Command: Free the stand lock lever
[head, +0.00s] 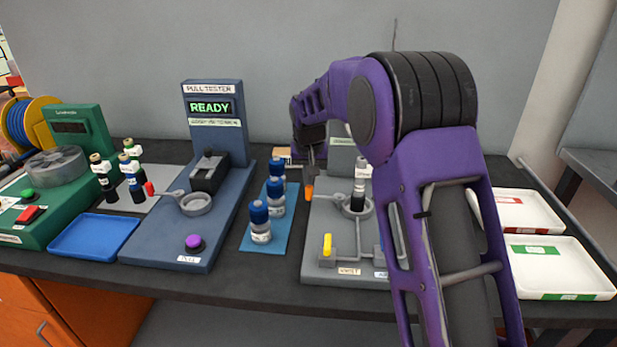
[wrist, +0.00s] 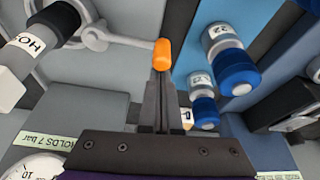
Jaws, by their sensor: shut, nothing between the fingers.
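The grey stand (head: 325,262) is right of centre. Its lock lever is a grey arm with an orange tip (head: 309,192), pointing left from a ring that surrounds a dark and white cylinder (head: 358,198). In the wrist view the orange tip (wrist: 162,53) sits right at the ends of my gripper's fingers (wrist: 160,75), with the lever arm (wrist: 120,38) running left to the ring and the cylinder (wrist: 35,40). My gripper (head: 311,168) points down at the orange tip, shut and empty. I cannot tell whether the fingers touch the tip.
Blue-capped bottles (head: 260,222) stand on a blue mat left of the stand. The pull tester (head: 212,100), showing READY, is further left. A yellow handle (head: 327,245) rises at the stand's front. White trays (head: 530,212) lie at right, partly behind my arm.

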